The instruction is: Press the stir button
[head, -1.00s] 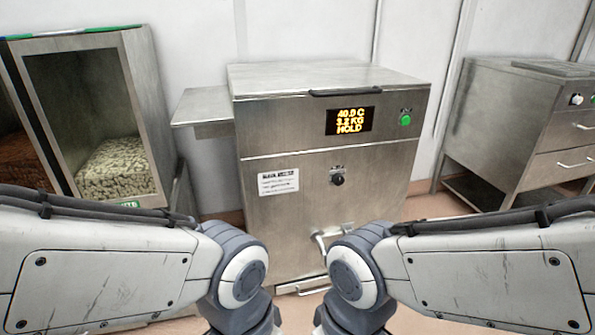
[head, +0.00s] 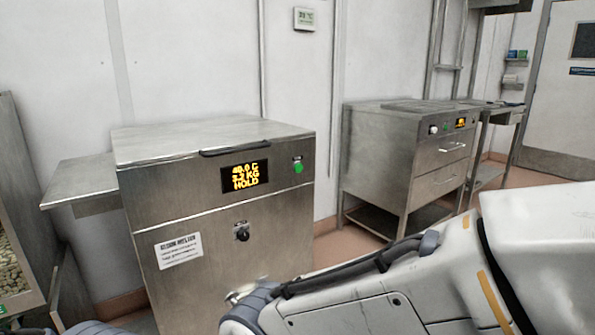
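A steel melter cabinet (head: 215,215) stands in front of me, left of the picture's middle. Its display (head: 244,177) reads 40.0 C, 3.2 KG, HOLD in yellow. A green round button (head: 298,168) sits right of the display, with a small label above it too small to read. A black knob (head: 241,232) is lower on the front. My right arm crosses the lower right, below and right of the button, touching neither. Part of my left arm shows at the bottom left edge. Both grippers are out of the picture.
A steel drawer unit (head: 398,160) with a white knob and its own display stands to the right. A side shelf (head: 85,185) juts from the melter's left. A bin of pale pieces (head: 12,255) is at the far left. Floor shows between melter and drawer unit.

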